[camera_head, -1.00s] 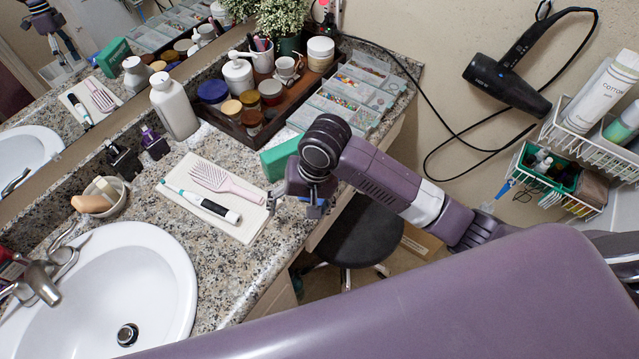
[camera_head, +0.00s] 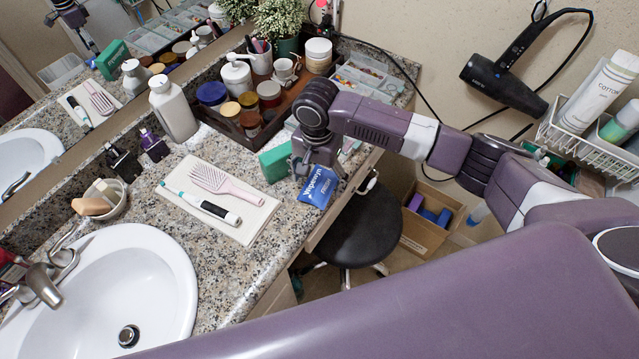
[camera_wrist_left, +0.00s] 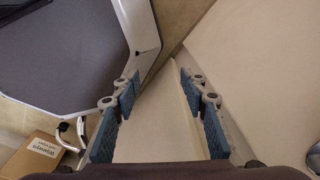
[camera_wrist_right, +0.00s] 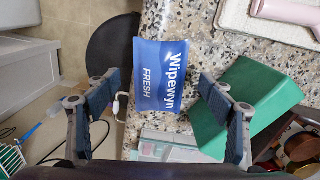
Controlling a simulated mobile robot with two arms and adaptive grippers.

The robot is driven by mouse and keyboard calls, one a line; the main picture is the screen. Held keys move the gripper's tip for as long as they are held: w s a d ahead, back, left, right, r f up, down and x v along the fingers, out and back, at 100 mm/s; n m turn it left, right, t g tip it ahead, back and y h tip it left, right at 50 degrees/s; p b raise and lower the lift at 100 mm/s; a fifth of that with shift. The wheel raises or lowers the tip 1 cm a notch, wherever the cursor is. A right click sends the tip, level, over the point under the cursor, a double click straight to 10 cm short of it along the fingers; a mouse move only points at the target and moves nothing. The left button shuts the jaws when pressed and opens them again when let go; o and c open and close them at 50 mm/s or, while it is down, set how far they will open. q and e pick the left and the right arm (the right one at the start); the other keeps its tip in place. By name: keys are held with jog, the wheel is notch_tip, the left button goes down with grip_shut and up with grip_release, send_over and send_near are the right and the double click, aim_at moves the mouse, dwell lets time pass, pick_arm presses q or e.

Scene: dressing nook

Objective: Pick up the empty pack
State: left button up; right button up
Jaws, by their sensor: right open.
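The pack is a flat blue pouch lettered "Wipewyn FRESH". In the head view the pack (camera_head: 318,188) lies at the front edge of the granite counter. In the right wrist view the pack (camera_wrist_right: 166,78) shows ahead, between the lines of the two fingers. My right gripper (camera_head: 318,166) is open and empty just behind the pack; its parted fingers (camera_wrist_right: 158,90) also show in the right wrist view. Contact with the pack cannot be made out. My left gripper (camera_wrist_left: 160,88) is open and empty, away from the counter; it is not seen in the head view.
A green box (camera_head: 275,160) stands close left of the pack. A tray (camera_head: 262,207) with a pink brush and toothbrush lies further left. Jars and bead organizers stand behind. A stool (camera_head: 360,228) and an open carton (camera_head: 428,222) are below the counter edge.

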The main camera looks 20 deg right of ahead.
jog(key=shift+f, duration=1.25)
jog(key=c, duration=0.9)
jog(key=shift+r, duration=0.1)
